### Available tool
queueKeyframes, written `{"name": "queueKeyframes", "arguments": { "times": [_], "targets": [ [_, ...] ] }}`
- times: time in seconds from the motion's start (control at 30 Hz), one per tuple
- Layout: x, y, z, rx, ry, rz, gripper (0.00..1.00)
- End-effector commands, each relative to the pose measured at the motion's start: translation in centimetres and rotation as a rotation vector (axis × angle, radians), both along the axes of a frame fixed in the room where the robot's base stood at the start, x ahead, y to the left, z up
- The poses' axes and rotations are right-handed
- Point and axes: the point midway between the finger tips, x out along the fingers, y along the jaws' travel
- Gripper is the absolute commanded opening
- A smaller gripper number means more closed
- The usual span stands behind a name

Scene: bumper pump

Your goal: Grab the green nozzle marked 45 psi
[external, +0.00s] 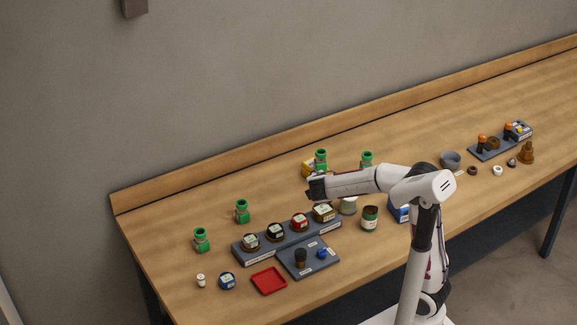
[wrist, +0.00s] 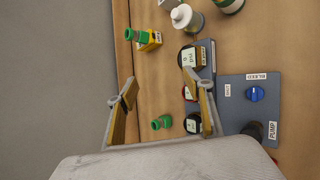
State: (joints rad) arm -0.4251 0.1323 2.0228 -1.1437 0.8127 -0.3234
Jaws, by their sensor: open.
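Several green nozzles stand on the bench. In the external view, one (external: 242,212) is behind the grey rack, one (external: 201,240) is farther left, one (external: 321,160) is by a yellow block, and one (external: 366,160) is partly behind my arm. I cannot read a 45 psi mark on any of them. My gripper (external: 316,189) is open and empty above the bench, near the rack's right end. In the wrist view, a green nozzle (wrist: 161,122) shows between the spread fingers (wrist: 163,98), apart from them, and another (wrist: 135,34) is by the yellow block.
The grey rack (external: 243,256) holds several round gauges. In front are a grey panel (external: 298,266) with a blue knob and a red tray (external: 269,281). A white-capped jar (wrist: 187,18) stands beyond the rack. Bare bench lies behind the rack; a raised ledge (external: 220,185) runs along the wall.

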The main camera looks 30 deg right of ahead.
Motion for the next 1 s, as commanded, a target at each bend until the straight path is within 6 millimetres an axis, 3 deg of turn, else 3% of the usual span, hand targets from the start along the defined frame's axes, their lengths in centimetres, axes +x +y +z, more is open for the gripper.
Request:
{"name": "queueKeyframes", "arguments": {
  "times": [0.2,0.5,0.73,1.0],
  "targets": [
    [4.2,4.7,-1.6,-0.164,0.014,0.186,0.51],
    [8.8,12.3,-4.6,-0.384,0.021,0.445,0.51],
    [11.1,18.9,-7.7,-0.552,0.017,0.648,0.51],
    [12.3,27.3,-12.3,-0.746,0.0,0.888,0.51]
  ]
}}
